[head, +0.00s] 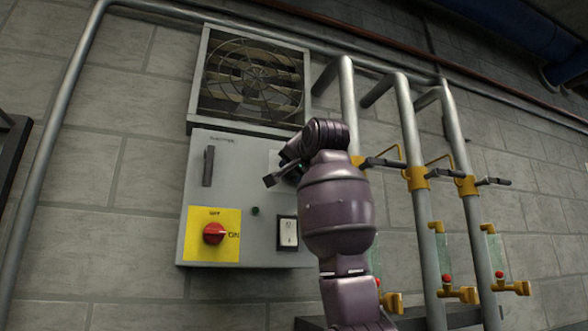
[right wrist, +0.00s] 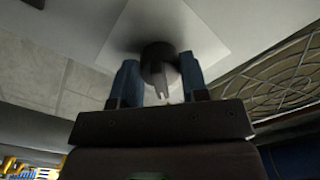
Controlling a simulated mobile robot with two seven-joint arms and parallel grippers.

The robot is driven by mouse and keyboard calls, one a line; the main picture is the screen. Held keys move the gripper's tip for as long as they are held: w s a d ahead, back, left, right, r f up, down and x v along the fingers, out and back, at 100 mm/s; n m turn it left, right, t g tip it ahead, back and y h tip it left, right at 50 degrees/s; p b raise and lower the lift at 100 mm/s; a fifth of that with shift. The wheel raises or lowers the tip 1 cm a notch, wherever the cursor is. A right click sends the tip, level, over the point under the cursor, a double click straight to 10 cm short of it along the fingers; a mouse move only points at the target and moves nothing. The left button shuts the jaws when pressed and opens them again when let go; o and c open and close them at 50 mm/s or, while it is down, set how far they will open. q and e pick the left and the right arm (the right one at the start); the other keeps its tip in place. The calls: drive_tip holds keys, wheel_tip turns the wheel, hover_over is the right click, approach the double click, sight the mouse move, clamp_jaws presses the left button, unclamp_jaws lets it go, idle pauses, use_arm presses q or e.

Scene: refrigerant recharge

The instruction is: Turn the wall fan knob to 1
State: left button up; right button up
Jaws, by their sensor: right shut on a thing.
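The wall fan (head: 252,82) sits in a square frame above the grey control panel (head: 196,232). The fan knob is hidden behind my right gripper and arm in the head view. In the right wrist view the knob (right wrist: 159,68) is dark and round, with a raised grip, on a pale square plate (right wrist: 205,48). My right gripper (head: 282,172) is at the panel's upper right. In the wrist view its two fingers (right wrist: 160,84) stand on either side of the knob, shut on it. The numbers on the plate cannot be read. My left gripper is not in view.
A red rotary switch (head: 214,233) on a yellow plate, a dark handle (head: 208,166) and a white rocker switch (head: 288,233) share the panel. Grey pipes with yellow valves (head: 416,178) stand close to the right of my arm.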

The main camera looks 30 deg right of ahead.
drive_tip(key=shift+r, duration=0.1)
drive_tip(key=o, duration=0.9)
drive_tip(key=shift+o, duration=0.2)
drive_tip(key=b+v, duration=0.2)
drive_tip(key=v, duration=0.9)
drive_tip(key=shift+b, duration=0.4)
drive_tip(key=shift+d, duration=0.15)
